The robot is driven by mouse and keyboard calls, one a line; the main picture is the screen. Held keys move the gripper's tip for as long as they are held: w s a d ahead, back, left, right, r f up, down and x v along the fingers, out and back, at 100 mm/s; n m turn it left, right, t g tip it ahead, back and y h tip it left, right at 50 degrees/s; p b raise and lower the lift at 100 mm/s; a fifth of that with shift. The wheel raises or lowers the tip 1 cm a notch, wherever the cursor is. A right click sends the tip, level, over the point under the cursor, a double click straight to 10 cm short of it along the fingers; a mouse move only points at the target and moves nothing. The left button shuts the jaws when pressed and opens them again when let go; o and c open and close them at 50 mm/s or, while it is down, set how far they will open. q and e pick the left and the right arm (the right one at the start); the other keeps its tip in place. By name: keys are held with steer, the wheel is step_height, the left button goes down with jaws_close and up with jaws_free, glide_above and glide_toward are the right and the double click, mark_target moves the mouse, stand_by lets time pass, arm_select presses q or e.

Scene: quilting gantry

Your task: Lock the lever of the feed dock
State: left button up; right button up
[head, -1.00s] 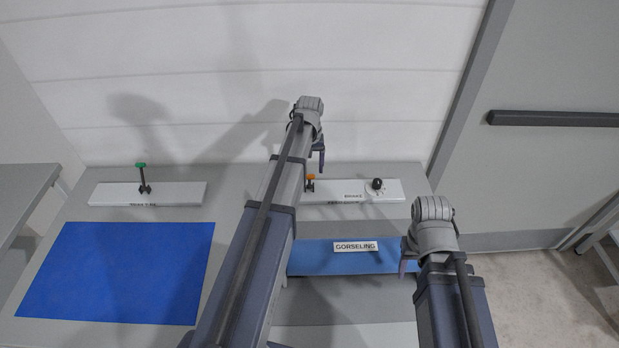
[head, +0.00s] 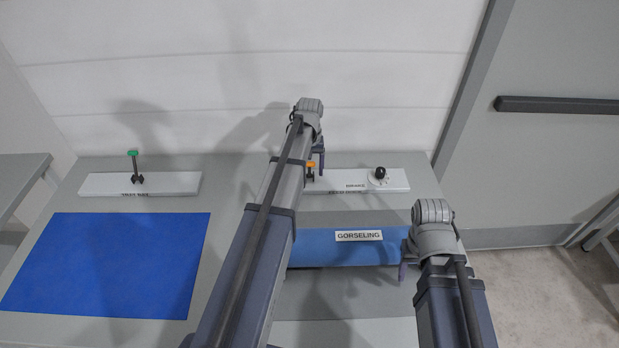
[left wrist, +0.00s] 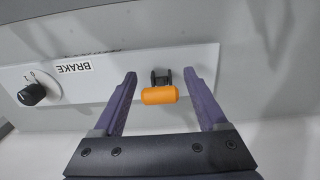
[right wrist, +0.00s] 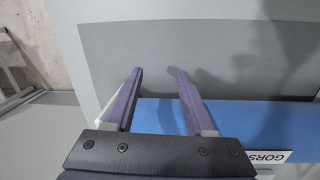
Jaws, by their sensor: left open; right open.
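The lever with an orange handle (head: 311,166) stands on the right white panel (head: 340,183), whose front label is too small to read surely. In the left wrist view its orange grip (left wrist: 158,95) shows between the fingers, with a dark bracket (left wrist: 161,76) behind it. My left gripper (head: 317,162) is open around the handle, with a gap on each side; it also shows in the left wrist view (left wrist: 160,74). The lower part of the lever is partly hidden by my arm in the head view. My right gripper (head: 405,268) is open and empty above the table's right side.
A black knob (head: 380,173) marked BRAKE sits on the same panel. A green-topped lever (head: 133,155) stands on the left panel (head: 100,184). A blue sheet (head: 110,265) and a blue strip labelled GORSELING (head: 315,252) lie on the table.

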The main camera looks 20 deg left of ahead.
arm_select(q)
steer(key=shift+f, duration=0.45)
steer(key=shift+r, duration=0.1)
steer(key=shift+c, duration=0.3)
jaws_close()
stand_by(0.8)
